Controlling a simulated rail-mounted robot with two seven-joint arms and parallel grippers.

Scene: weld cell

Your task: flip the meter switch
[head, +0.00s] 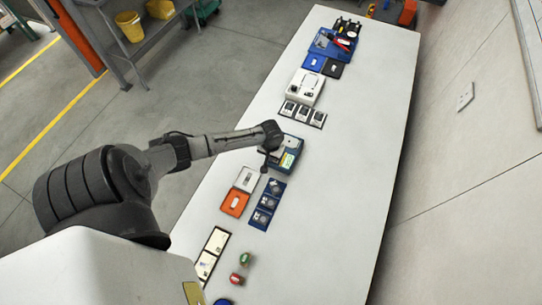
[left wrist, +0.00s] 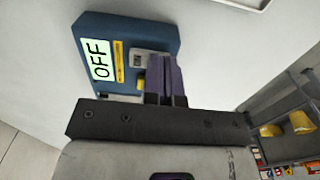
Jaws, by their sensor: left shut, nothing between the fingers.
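The meter is a blue box (head: 295,146) on the white table, partly hidden by my left arm in the head view. In the left wrist view the blue meter (left wrist: 88,28) shows a pale label (left wrist: 101,60) reading OFF, a yellow strip (left wrist: 118,62) and a light grey rocker-like part (left wrist: 150,58). A small yellow piece (left wrist: 141,83) shows beside the fingers; I cannot tell if it is the switch. My left gripper (left wrist: 166,62) is shut and empty, its purple fingers over the meter's edge. Contact cannot be told. My right gripper is out of view.
On the white table (head: 330,210), blue trays (head: 268,204), an orange tray (head: 234,202) and red and green items lie nearer me. Small dark-framed units (head: 302,114) and a white case (head: 305,87) lie beyond the meter. The table's right side is clear.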

